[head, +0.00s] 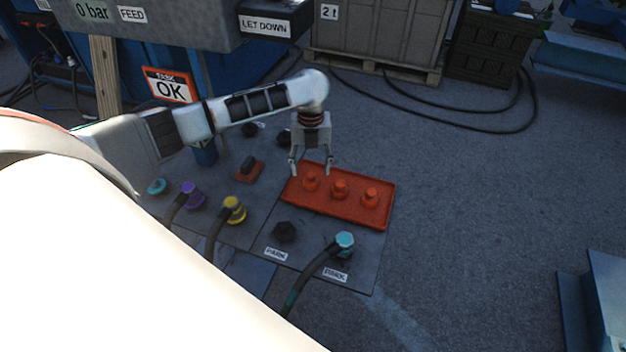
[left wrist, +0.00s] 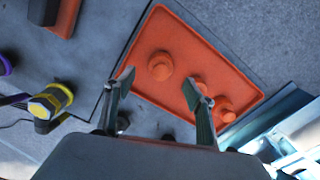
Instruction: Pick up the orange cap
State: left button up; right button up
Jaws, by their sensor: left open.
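Three orange caps stand in a row on a shallow orange tray (head: 300,198) in the head view: a left cap (head: 311,182), a middle cap (head: 340,189) and a right cap (head: 371,197). My left gripper (head: 311,169) is open and empty at the tray's upper left, nearest the left cap. In the left wrist view, one cap (left wrist: 160,66) shows just beyond the open fingers (left wrist: 157,79). Another cap is partly hidden behind a finger, and a further cap (left wrist: 225,109) sits near it. I cannot tell the exact height of the fingertips. My right gripper is not in view.
Left of the tray, the panel holds a yellow fitting (head: 234,209), a purple fitting (head: 191,194) and hoses. Below the tray are a black knob (head: 285,232) and a teal fitting (head: 344,241) with a hose. Open floor lies right of the tray.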

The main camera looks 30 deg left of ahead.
aim_at(311, 174)
pick_arm(q)
jog(key=shift+f, duration=0.5)
notch_tip(311, 174, down, 4)
jog(key=shift+a+r+b, duration=0.1)
jog(key=shift+r+b, duration=0.05)
jog(key=shift+b, duration=0.75)
jog(key=shift+w+f, duration=0.1)
jog(key=shift+f, duration=0.15)
jog(key=shift+r, duration=0.15)
jog(key=shift+c, duration=1.1)
jog(key=c, duration=0.9)
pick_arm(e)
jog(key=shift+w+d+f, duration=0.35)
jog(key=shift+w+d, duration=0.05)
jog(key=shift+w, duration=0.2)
